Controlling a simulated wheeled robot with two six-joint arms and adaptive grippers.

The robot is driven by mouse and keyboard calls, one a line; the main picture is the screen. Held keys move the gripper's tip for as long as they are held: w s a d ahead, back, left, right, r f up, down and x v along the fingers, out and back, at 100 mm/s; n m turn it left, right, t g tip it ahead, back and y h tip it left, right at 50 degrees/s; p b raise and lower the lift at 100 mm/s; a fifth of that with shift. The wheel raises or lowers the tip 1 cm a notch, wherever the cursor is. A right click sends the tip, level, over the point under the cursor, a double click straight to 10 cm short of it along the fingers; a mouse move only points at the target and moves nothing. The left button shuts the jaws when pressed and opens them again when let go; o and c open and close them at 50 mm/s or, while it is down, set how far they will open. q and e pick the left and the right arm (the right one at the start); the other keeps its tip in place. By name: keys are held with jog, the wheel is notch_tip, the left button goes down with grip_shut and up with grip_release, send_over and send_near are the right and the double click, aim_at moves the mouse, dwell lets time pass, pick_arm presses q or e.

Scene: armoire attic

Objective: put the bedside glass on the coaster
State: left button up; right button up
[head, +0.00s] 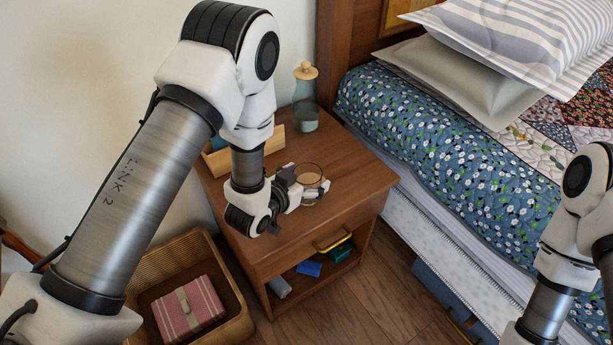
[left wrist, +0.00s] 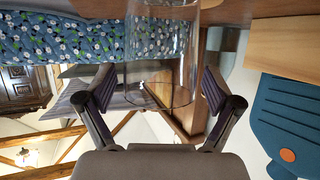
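The clear bedside glass (head: 310,178) is upright at the right part of the nightstand top. A tan patch shows through it, and I cannot tell whether this is the coaster. My left gripper (head: 307,191) reaches the glass from the left with its fingers around it. In the left wrist view the glass (left wrist: 162,55) is between the two fingers (left wrist: 158,88), with a thin gap visible at each side, so the gripper looks open. I cannot tell whether the glass touches the wood. My right arm shows at the right edge, but its gripper is out of view.
The nightstand (head: 350,168) also bears a carafe with a wooden stopper (head: 305,100) and a wooden tray (head: 272,142) behind my left arm. Its lower shelf holds small items. The bed (head: 455,140) stands close on the right. A wicker basket (head: 240,325) is on the floor.

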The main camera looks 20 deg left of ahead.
pick_arm(q)
jog(key=shift+r, duration=0.25)
jog(key=p+v, duration=0.4)
jog(key=v, duration=0.8)
